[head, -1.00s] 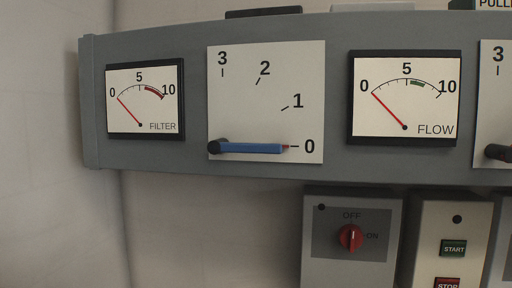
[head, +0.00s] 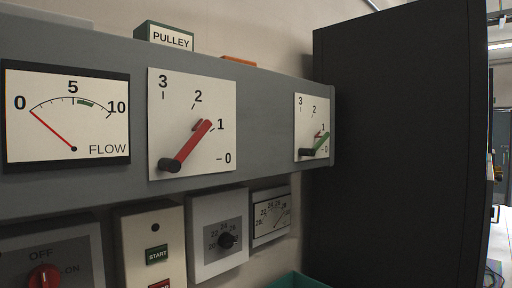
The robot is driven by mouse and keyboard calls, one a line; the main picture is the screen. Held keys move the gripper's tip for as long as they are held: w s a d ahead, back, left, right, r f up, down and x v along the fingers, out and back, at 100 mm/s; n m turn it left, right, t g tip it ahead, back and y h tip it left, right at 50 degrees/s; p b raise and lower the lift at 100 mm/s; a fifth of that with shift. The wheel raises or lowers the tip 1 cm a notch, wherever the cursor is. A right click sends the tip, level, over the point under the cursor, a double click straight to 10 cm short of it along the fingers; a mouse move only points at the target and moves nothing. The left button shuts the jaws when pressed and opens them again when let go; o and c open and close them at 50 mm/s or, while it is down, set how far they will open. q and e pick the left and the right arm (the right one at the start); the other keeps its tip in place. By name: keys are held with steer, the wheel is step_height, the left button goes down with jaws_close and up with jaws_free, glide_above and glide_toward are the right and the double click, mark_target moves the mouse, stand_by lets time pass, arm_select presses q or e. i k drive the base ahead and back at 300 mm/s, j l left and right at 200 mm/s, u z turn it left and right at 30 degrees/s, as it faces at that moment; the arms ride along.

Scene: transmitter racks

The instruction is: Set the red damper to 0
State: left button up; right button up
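The red damper lever (head: 190,146) is on a white dial plate (head: 160,105) marked 0 to 3, left of centre in the head view. Its black pivot (head: 170,165) is at the plate's lower left. The lever slants up to the right, its end near the 1 mark and well above the 0 mark (head: 224,158). The lever stands off the plate, so its exact reading is hard to tell. A small red pointer shows behind its end, on the side toward 2. Neither of my grippers is in view.
A green lever (head: 320,146) on a similar plate is farther right. The FLOW gauge (head: 67,115) is left. A tall dark cabinet (head: 405,140) stands at the right. Below are a red OFF/ON knob (head: 44,278), a START button box (head: 157,254) and a black knob (head: 227,240).

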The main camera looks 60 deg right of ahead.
mark_target(173, 165)
steer(key=z, duration=1.45)
